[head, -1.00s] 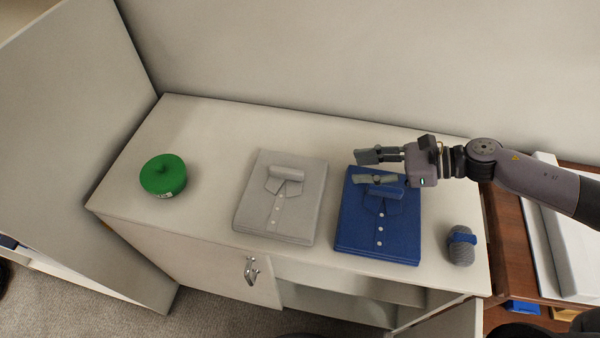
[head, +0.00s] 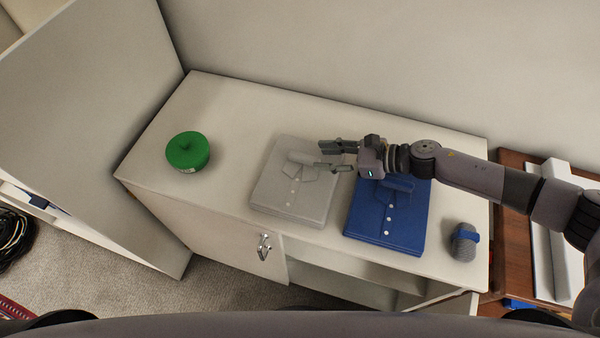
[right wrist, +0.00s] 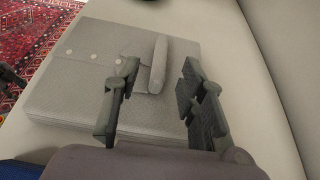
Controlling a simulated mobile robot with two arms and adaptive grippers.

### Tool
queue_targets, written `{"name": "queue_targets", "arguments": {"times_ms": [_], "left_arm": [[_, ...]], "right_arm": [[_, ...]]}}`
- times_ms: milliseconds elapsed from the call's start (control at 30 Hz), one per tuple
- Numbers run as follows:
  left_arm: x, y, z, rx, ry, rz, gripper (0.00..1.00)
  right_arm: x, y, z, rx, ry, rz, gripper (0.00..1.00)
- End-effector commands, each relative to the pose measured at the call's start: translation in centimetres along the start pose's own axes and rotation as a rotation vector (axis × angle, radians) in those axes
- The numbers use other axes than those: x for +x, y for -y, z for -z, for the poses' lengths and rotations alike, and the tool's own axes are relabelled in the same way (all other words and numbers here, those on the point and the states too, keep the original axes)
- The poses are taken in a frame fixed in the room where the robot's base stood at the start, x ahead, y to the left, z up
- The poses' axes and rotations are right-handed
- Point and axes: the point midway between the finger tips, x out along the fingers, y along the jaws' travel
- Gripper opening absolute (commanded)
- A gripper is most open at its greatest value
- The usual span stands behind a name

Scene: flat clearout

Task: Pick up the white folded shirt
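The white folded shirt (head: 290,196) lies flat on the cabinet top, a light grey-white stack with buttons and a rolled collar. It also fills much of the right wrist view (right wrist: 80,75). My right gripper (head: 328,157) is open and empty, its fingers pointing left over the collar end of the white shirt. In the right wrist view the gripper (right wrist: 155,95) has its two fingers apart, with the collar roll seen between and beyond them. Whether the fingers touch the shirt cannot be told.
A blue folded shirt (head: 385,222) lies just right of the white one, partly under my right gripper. A green lidded pot (head: 188,152) stands at the left, and a grey roll with a blue band (head: 464,242) at the right. A wall runs behind the cabinet top (head: 230,110).

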Motion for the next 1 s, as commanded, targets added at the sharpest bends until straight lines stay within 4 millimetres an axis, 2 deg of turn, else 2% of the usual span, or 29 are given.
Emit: {"name": "queue_targets", "arguments": {"times_ms": [133,300,567,1000], "left_arm": [[-1.4,-0.1,-0.1,0.0,0.004,-0.002,0.4],[-1.6,-0.1,-0.8,0.001,0.015,-0.002,0.4],[-1.5,0.3,-1.3,0.003,0.023,0.003,0.4],[-1.5,0.3,-1.3,0.004,0.022,0.003,0.4]], "right_arm": [[2.2,0.1,-0.7,0.0,0.001,-0.002,0.38],[4.0,0.1,-0.4,0.0,0.001,-0.001,0.38],[4.2,0.1,-0.2,-0.001,0.0,0.001,0.38],[4.1,0.1,-0.2,0.0,0.001,0.0,0.09]]}}
